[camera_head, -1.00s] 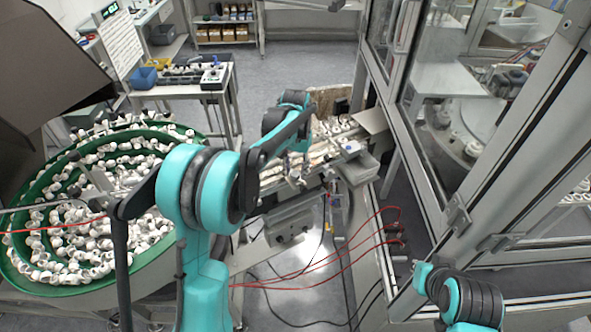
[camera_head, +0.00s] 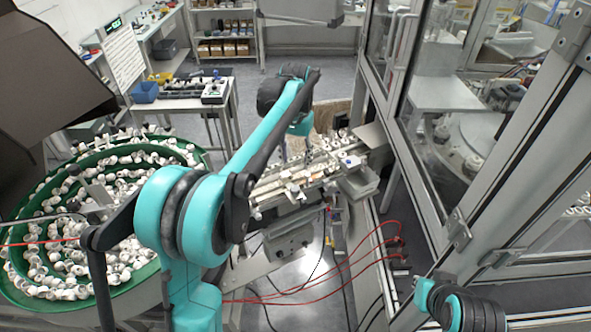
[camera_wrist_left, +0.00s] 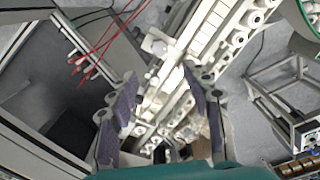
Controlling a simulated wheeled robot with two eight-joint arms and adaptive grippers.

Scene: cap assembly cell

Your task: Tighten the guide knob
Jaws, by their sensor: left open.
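The guide rail assembly (camera_head: 290,188) runs diagonally in the middle of the head view, with white caps along it. It also crosses the left wrist view (camera_wrist_left: 205,35). A pale block-like fitting (camera_wrist_left: 155,45) stands at the rail's side in the wrist view; I cannot tell whether it is the guide knob. My left gripper (camera_head: 296,152) is over the far part of the rail, partly hidden by its own wrist. In the wrist view its two dark pads (camera_wrist_left: 162,95) stand apart with the rail behind them and nothing held. My right gripper is out of view.
A green bowl feeder (camera_head: 150,270) full of white caps stands at left. A glass-walled metal enclosure (camera_head: 455,215) stands close on the right. Red cables (camera_head: 350,262) hang near the rail's front. A small work table (camera_head: 185,98) stands behind at left.

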